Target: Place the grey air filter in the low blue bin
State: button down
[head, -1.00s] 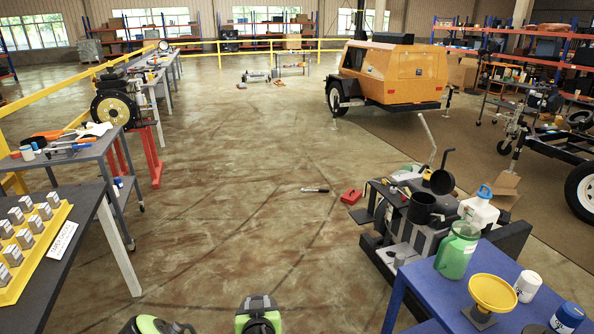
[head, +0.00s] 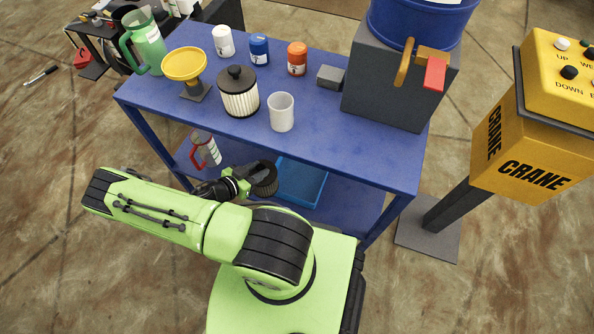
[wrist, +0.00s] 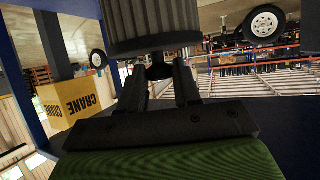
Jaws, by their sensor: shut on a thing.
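My gripper (head: 255,171) is shut on the grey air filter (head: 266,183), reaching in under the top of the blue table. In the wrist view the filter's ribbed dark grey body (wrist: 152,22) fills the top middle, and the fingers (wrist: 160,82) close on its small knob. The low blue bin (head: 301,184) is on the table's lower shelf. In the head view the filter shows just left of the bin, at its left edge. I cannot tell whether it touches the shelf or the bin.
The blue tabletop (head: 330,138) overhangs the lower shelf. On it stand a white filter with a black lid (head: 239,93), a white cup (head: 281,112), a yellow funnel (head: 185,65) and a dark grey box (head: 385,85). A red-handled bottle (head: 205,148) stands on the shelf at left. A yellow crane post (head: 535,140) stands right.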

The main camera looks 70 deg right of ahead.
jog(key=shift+s+d+f+m+g, duration=0.25)
jog(key=shift+s+d, duration=0.1)
jog(key=shift+s, duration=0.25)
jog(key=shift+s+d+f+m+g, duration=0.15)
jog(key=shift+s+d+g, duration=0.15)
jog(key=shift+s, duration=0.25)
jog(key=d+r+b+x, duration=0.1)
jog(key=r+b+x, duration=0.2)
jog(key=x, duration=1.3)
jog(key=shift+s+d+b, duration=0.15)
jog(key=shift+d+b, duration=0.25)
jog(key=shift+b, duration=0.4)
jog(key=shift+t, duration=0.25)
jog(key=shift+f, duration=0.55)
jog(key=c, duration=0.8)
grip_release()
jog(key=shift+r, duration=0.1)
